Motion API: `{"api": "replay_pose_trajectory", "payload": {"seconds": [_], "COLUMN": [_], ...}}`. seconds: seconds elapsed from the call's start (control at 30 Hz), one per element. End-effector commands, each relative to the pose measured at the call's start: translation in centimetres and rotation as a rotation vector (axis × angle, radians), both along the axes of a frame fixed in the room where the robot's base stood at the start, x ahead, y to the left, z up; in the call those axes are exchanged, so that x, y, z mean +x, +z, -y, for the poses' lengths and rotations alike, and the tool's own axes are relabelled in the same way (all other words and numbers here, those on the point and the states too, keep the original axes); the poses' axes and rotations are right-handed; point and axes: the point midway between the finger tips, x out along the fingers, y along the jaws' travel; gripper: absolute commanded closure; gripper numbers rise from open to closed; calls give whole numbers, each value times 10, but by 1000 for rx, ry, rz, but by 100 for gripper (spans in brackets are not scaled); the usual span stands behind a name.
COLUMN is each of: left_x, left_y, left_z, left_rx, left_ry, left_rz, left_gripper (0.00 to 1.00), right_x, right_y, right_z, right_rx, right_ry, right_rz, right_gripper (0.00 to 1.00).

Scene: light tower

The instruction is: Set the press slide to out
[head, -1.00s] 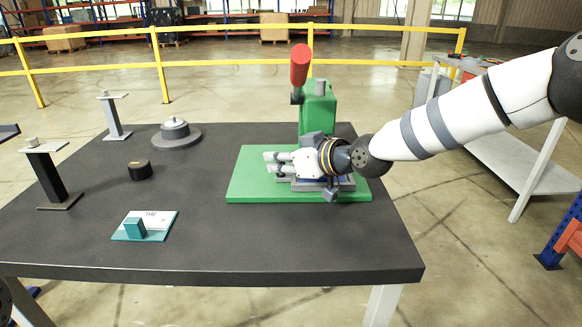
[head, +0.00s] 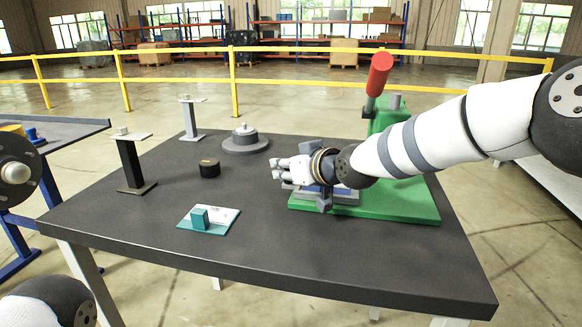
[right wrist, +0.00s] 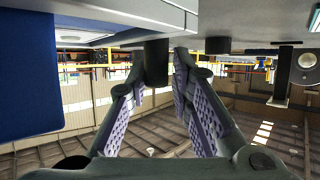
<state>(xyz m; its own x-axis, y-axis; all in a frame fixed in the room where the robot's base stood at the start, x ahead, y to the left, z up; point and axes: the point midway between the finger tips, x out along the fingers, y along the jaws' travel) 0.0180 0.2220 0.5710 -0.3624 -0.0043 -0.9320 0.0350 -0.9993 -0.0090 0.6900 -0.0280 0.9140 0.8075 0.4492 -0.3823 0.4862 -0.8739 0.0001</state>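The press (head: 388,118) is green with a red-tipped lever (head: 379,75) and stands on a green base plate (head: 400,207). Its grey slide (head: 345,198), with some blue on it, reaches to the left end of the base plate. My right gripper (head: 277,170) is at the slide's left end, with its fingers past the base plate's edge. In the head view the gripper hides this knob. My left gripper is out of view.
On the dark table (head: 270,245) are a black cylinder (head: 209,170), a teal block on a card holder (head: 199,219), a round grey stand (head: 246,142) and two posts (head: 130,163) (head: 189,119). The table's front middle is clear. A yellow rail (head: 180,80) runs behind.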

Motion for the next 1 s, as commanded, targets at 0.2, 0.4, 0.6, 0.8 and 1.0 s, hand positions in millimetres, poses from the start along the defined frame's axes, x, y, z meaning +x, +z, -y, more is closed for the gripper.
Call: {"api": "replay_pose_trajectory", "payload": {"seconds": [0.2,0.4,0.6,0.8,1.0], "left_x": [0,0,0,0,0], "left_y": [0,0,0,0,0], "left_z": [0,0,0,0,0], "left_rx": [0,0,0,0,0], "left_ry": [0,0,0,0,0], "left_rz": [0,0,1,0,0], "left_gripper": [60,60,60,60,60], "right_x": [0,-13,-56,-89,-97], "right_y": [0,7,28,43,46], "right_z": [0,8,32,49,53], "right_rx": [1,-1,1,0,0], "right_ry": [0,-1,-2,0,1], "right_rz": [0,-1,-1,0,-1], "right_gripper": [75,75,75,75,75]}}
